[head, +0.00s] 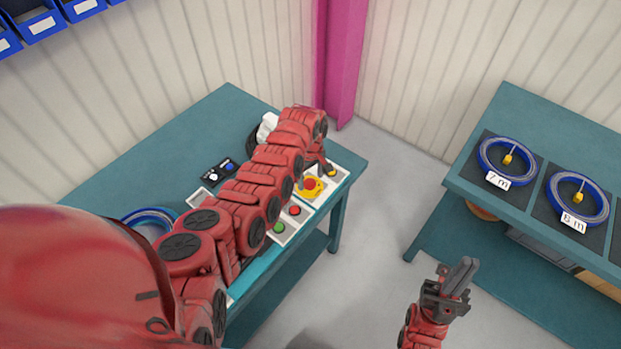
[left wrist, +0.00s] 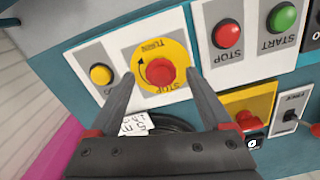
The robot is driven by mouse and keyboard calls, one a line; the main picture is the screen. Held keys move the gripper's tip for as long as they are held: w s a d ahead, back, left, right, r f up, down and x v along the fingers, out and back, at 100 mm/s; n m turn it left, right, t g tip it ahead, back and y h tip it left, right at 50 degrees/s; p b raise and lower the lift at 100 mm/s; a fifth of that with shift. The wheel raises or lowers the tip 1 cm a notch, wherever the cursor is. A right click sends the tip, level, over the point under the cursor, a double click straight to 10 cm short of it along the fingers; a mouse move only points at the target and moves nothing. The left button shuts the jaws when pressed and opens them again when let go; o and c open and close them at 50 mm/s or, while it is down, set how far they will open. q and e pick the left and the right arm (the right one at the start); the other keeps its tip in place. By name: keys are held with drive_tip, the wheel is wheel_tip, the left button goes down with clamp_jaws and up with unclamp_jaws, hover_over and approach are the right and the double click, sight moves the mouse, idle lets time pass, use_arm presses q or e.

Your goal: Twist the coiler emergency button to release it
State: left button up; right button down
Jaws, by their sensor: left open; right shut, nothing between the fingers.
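The emergency button is a red knob (left wrist: 160,73) on a round yellow plate with a turn arrow and STOP and TURN lettering, in the left wrist view. In the head view the red knob (head: 310,184) sits on the panel near the bench's right end. My left gripper (head: 324,168) is open beside it, partly hidden by my arm. In the left wrist view my left gripper (left wrist: 162,71) has one finger on each side of the knob, with visible gaps; contact is not visible. My right gripper (head: 462,276) is shut and empty, away over the floor.
The panel also has a yellow button (left wrist: 101,74), a red STOP button (left wrist: 227,33) and a green START button (left wrist: 283,17). A black cable coil with a 5 m tag (left wrist: 135,125) lies close by. A second bench holds blue cable reels (head: 507,160).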

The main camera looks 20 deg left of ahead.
use_arm(q)
drive_tip(key=shift+f, duration=0.7)
